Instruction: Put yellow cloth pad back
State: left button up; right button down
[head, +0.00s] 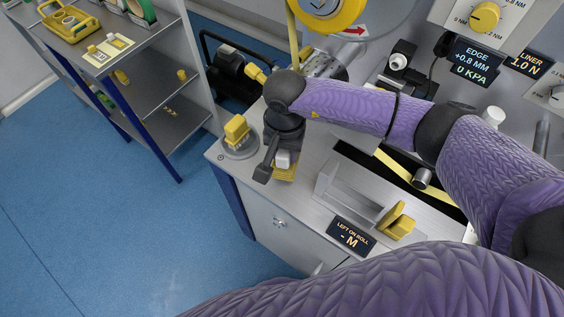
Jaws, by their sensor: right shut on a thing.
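My right gripper (275,168) reaches in from the right in a purple sleeve and points down over the left part of the grey bench top (310,160). It is shut on the yellow cloth pad (287,173), which shows only partly below the fingers. I cannot tell whether the pad touches the bench. A grey round base (240,147) with a yellow block (236,129) on it stands just left of the gripper. My left gripper is not in view.
A grey bracket (350,200), a yellow wedge-shaped piece (397,222) and a "LEFT ON ROLL" sign (351,234) stand right of the gripper. A yellow strip (400,175) runs behind them. A shelf rack (150,75) stands at left, with open blue floor (110,220) before it.

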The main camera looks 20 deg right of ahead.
aim_at(284, 161)
notch_tip(284, 161, down, 3)
jog(key=shift+f+b, duration=0.2)
jog(key=shift+b, duration=0.2)
jog(key=shift+f, duration=0.2)
jog(key=shift+r, duration=0.1)
jog(key=shift+c, duration=1.6)
grip_release()
jog(key=shift+r, duration=0.1)
notch_tip(284, 161, up, 11)
jog(key=p, duration=0.2)
jog(key=shift+r+p, duration=0.15)
jog(key=shift+p, duration=0.2)
jog(key=shift+r, duration=0.3)
